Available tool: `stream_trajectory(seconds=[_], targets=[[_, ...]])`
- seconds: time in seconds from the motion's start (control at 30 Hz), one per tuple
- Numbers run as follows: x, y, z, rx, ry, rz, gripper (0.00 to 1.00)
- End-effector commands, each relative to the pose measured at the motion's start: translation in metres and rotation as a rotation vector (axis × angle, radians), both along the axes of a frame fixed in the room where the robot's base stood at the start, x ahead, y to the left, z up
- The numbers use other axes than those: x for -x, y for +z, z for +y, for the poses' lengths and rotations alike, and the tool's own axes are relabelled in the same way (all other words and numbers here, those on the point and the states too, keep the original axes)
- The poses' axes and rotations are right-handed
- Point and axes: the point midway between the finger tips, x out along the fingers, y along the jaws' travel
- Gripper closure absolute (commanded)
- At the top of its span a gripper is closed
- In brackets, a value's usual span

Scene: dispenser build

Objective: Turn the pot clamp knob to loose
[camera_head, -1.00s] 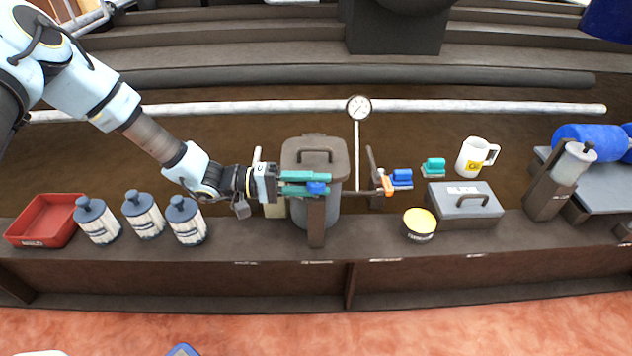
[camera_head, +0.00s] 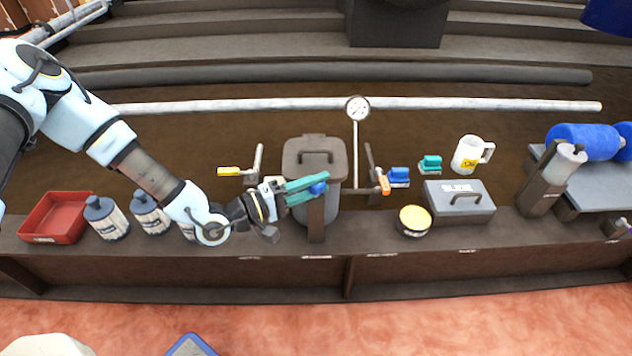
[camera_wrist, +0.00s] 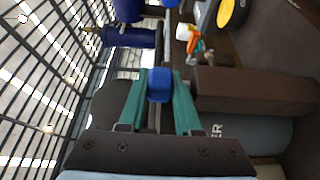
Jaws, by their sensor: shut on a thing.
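The grey lidded pot (camera_head: 300,158) stands upright at the middle of the bench. A dark post (camera_head: 316,220) stands at its front, with the blue clamp knob (camera_head: 319,188) at its top. My gripper (camera_head: 312,189) reaches in from the left at a slant, its teal fingers shut on the blue knob. In the wrist view the knob (camera_wrist: 159,85) sits between the two fingertips. The fingers hide part of the knob and the pot's front in the head view.
A lever with a yellow end (camera_head: 229,171) is left of the pot; one with an orange end (camera_head: 384,185) is right of it. Bottles (camera_head: 106,218) and a red tray (camera_head: 55,217) stand left. A yellow-topped tin (camera_head: 414,221) and grey box (camera_head: 459,202) stand right.

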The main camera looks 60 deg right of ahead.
Motion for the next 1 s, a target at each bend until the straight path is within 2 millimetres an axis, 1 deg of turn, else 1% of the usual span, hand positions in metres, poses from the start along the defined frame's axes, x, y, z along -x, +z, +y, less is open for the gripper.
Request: stream_trajectory(seconds=[0.37,0.4,0.5,0.8,0.87,1.0], targets=[[0.000,-0.001,0.001,-0.002,0.006,-0.001,1.00],[0.000,-0.001,0.001,-0.002,0.006,-0.001,0.66],[0.000,-0.001,0.000,-0.001,0.006,0.000,0.55],[-0.001,0.000,0.002,-0.001,0.006,0.000,0.55],[-0.004,0.000,0.006,-0.001,0.007,0.000,0.55],[-0.014,0.000,0.025,-0.002,0.009,0.000,0.55]])
